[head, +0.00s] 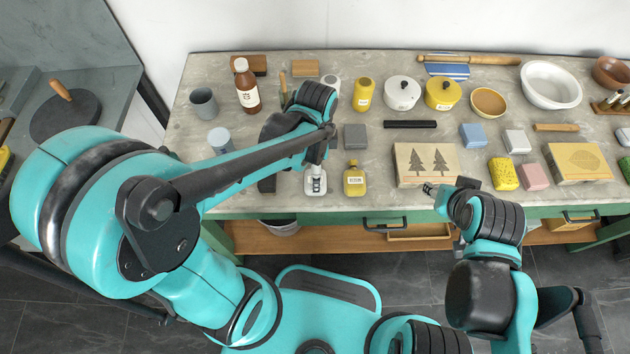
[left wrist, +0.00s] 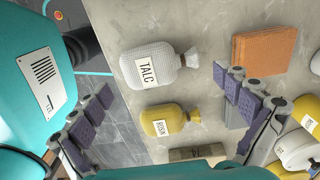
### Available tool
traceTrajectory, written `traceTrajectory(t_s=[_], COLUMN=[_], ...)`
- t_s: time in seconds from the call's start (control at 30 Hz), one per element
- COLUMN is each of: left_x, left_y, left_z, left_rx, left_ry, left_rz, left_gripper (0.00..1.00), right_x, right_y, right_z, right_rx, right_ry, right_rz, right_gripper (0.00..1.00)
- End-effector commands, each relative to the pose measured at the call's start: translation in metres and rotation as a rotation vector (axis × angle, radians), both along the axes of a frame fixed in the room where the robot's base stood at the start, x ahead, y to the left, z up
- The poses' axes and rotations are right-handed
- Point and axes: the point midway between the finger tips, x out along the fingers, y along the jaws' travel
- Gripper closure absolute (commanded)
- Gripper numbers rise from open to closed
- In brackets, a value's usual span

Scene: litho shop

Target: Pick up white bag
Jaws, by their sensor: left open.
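The white bag (left wrist: 152,68), labelled TALC and tied at its neck, lies on the grey worktop in the left wrist view. In the head view the white bag (head: 316,186) is near the front edge, partly hidden by my left gripper (head: 295,168). In the left wrist view my left gripper (left wrist: 168,92) is open, with its padded fingers spread to either side of the bag and nothing held. A yellow bag (head: 354,182) labelled ROSIN stands just right of the white bag. My right gripper (head: 432,189) is by the front edge; its opening is unclear.
A grey block (head: 355,136) lies behind the yellow bag. A brown bottle (head: 246,88), a grey cup (head: 204,103) and several yellow and white jars stand farther back. A tree-print box (head: 426,165) is to the right. Bare worktop surrounds the white bag's left side.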

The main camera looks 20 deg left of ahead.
Motion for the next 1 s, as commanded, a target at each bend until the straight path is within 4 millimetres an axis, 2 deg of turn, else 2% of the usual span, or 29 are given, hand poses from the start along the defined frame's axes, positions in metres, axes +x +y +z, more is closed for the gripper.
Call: traceTrajectory(t_s=[0.03,0.2,0.47,0.6,0.63,1.0], left_x=[0.000,0.000,-0.001,-0.001,-0.001,-0.001], left_y=[0.000,0.001,0.001,0.001,0.001,0.001], left_z=[-0.011,-0.037,-0.040,-0.039,-0.039,-0.037], left_rx=[0.000,0.000,0.000,0.000,0.000,-0.001], left_ry=[0.000,-0.001,-0.001,-0.001,-0.001,-0.001], left_rz=[0.000,0.001,0.001,0.001,0.001,0.002], left_gripper=[0.00,0.00,0.00,0.34,0.40,0.40], right_x=[0.000,0.000,0.000,0.000,0.000,0.000], right_y=[0.000,0.000,0.000,0.000,0.000,0.000], right_z=[-0.008,-0.022,-0.022,-0.022,-0.022,-0.020], right_rx=[0.000,0.000,0.000,0.000,0.000,0.000], right_ry=[0.000,0.000,0.000,0.000,0.000,0.000], right_rz=[0.000,0.000,0.000,0.000,0.000,0.000], right_gripper=[0.60,0.60,0.60,0.60,0.60,0.60])
